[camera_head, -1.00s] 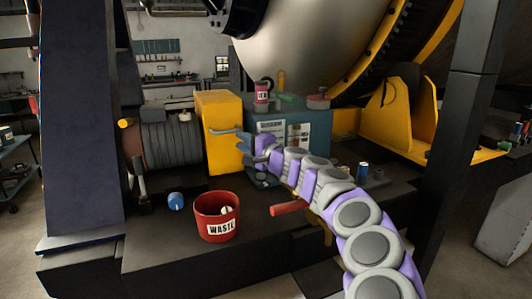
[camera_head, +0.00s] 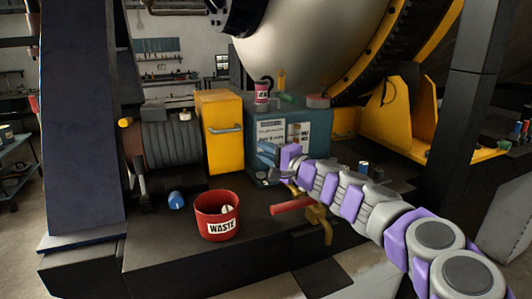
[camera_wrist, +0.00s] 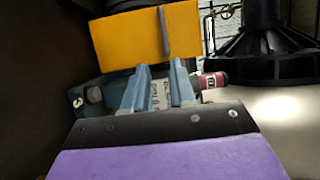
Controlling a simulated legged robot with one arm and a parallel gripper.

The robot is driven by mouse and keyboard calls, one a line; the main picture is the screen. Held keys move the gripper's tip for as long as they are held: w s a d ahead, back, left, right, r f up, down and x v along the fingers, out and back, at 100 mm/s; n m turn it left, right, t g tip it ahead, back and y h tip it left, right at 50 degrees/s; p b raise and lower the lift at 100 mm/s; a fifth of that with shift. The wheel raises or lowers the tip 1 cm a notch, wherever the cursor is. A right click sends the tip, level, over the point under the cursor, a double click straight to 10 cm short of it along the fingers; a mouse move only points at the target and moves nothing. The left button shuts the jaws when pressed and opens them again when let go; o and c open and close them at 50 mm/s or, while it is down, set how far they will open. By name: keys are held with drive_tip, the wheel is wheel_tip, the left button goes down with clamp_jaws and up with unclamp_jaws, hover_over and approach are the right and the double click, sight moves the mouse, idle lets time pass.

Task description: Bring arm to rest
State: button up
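My gripper (camera_head: 268,160) is in front of the teal cabinet (camera_head: 319,132), at the end of my arm reaching in from the lower right. In the wrist view, its two blue-grey fingers (camera_wrist: 160,80) stand apart with nothing held between them. White labels on the cabinet (camera_wrist: 158,97) show through the gap. The arm's grey and purple links run above the dark deck and hide part of the cabinet's lower right side.
A red waste bucket (camera_head: 214,228) and a blue cylinder (camera_head: 176,201) sit on the deck at left. A yellow cabinet (camera_head: 221,140) stands beside the teal one. A red-handled valve (camera_head: 292,206) is just below my arm. Small cans stand behind the arm.

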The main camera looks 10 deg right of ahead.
drive_tip(key=s+a+r+n+g+y, duration=0.35)
drive_tip(key=s+a+r+n, duration=0.2)
drive_tip(key=s+a, duration=0.4)
drive_tip(key=s+a+f+n+g+h, duration=0.2)
drive_tip(key=s+a+f+n+g, duration=0.25)
drive_tip(key=s, duration=0.45)
drive_tip(key=s+a+f+n+g+h, duration=0.1)
drive_tip(key=s+a+f+n+g, duration=0.3)
drive_tip(key=s, duration=0.5)
drive_tip(key=s+d+f+m+g+h, duration=0.1)
drive_tip(key=s+d+f+g+h, duration=0.1)
drive_tip(key=s+d+f+h, duration=0.3)
drive_tip(key=s+d+f+m+g+h, duration=0.2)
drive_tip(key=s+d+f+h, duration=0.4)
drive_tip(key=s+d+f, duration=0.7)
drive_tip(key=s+f+g, duration=0.1)
drive_tip(key=s+f, duration=0.1)
drive_tip(key=s, duration=0.4)
drive_tip(key=shift+f, duration=0.2)
drive_tip(key=shift+s, duration=0.1)
